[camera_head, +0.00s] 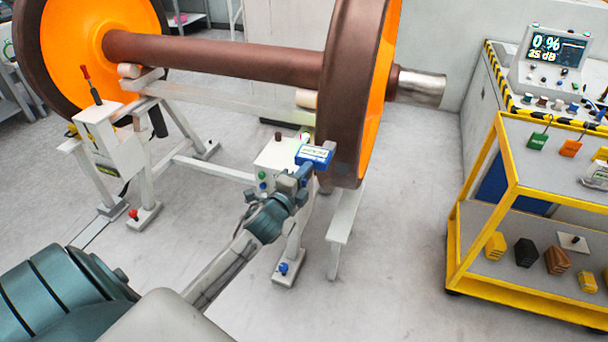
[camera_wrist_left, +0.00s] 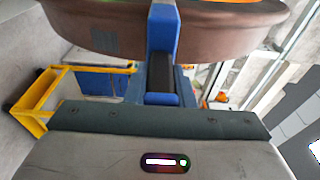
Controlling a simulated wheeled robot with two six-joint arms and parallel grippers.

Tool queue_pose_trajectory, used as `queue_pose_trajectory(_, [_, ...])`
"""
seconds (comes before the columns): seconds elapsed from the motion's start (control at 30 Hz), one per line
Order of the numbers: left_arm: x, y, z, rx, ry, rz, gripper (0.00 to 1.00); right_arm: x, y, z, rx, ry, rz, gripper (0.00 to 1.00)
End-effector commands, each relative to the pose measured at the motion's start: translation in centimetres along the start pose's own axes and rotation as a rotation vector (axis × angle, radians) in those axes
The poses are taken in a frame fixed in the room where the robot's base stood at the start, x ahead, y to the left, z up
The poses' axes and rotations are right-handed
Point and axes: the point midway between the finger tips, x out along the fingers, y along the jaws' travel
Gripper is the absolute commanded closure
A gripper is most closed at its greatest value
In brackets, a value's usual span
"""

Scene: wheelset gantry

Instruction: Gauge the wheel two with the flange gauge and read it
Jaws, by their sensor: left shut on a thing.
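The flange gauge (camera_head: 314,155) is a blue block with a small pale display whose reading is too small to make out. My left gripper (camera_head: 300,174) is shut on it, at the lower left side of the right-hand wheel (camera_head: 343,100). This wheel has a brown rim and an orange face. In the left wrist view the blue gauge (camera_wrist_left: 163,35) stands up in front of the brown wheel rim (camera_wrist_left: 230,38) and overlaps it; I cannot tell whether they touch. The gripper's dark jaw (camera_wrist_left: 160,119) spans that view. My right gripper is out of view.
The left-hand wheel (camera_head: 72,50) and brown axle (camera_head: 215,60) rest on a white gantry stand (camera_head: 215,172). A yellow cart (camera_head: 480,190) with tags and blocks stands right, below a monitor (camera_head: 553,55). Floor between is clear.

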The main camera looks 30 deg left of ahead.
Motion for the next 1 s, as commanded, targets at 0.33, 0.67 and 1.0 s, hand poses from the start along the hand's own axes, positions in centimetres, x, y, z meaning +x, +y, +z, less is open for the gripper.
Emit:
queue_pose_trajectory(0.33, [0.7,-0.2,0.1,0.001,0.001,-0.004,1.0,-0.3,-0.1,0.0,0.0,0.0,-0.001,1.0])
queue_pose_trajectory(0.67, [1.4,-0.2,0.2,0.001,0.001,-0.003,1.0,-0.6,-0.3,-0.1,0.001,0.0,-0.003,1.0])
queue_pose_trajectory(1.0, [2.0,-0.2,0.3,0.0,0.001,-0.003,1.0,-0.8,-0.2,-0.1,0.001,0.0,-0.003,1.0])
